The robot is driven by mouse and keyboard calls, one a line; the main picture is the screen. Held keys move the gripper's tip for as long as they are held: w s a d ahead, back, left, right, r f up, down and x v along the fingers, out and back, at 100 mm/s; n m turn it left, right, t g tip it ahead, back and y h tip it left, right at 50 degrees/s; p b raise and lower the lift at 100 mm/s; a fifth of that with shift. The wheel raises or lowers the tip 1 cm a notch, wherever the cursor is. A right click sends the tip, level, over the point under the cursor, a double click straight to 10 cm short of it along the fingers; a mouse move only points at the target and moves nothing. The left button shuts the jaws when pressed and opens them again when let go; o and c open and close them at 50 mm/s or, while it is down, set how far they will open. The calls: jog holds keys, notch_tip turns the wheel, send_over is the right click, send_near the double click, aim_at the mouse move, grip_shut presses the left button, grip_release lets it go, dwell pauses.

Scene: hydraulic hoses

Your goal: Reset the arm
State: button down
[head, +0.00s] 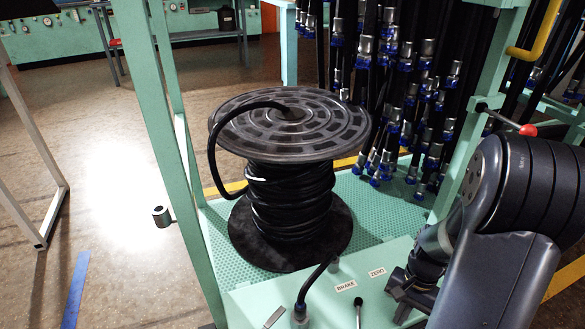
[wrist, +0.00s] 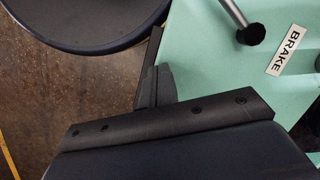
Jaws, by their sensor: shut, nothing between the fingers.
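My arm reaches in from the right in the head view, bent low over the front of the mint-green stand. My gripper (head: 400,292) is at the panel's right end, beside the ZERO label (head: 377,272). It is shut and empty; its dark fingers (wrist: 153,85) show in the wrist view. The fingertips are small and dark in the head view, so I cannot tell their exact height above the panel. The BRAKE label (head: 346,286) and a black-knobbed lever (head: 358,303) are left of my gripper. The lever's knob (wrist: 251,34) also shows in the wrist view.
A large black hose reel (head: 288,125) stands on the green perforated deck (head: 385,205). Hanging hoses (head: 400,90) crowd behind. A red-knobbed lever (head: 528,130) is near my arm. Open floor lies left.

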jog(key=p+v, duration=0.4)
jog(key=v, duration=0.4)
jog(key=shift+w+f, duration=0.1)
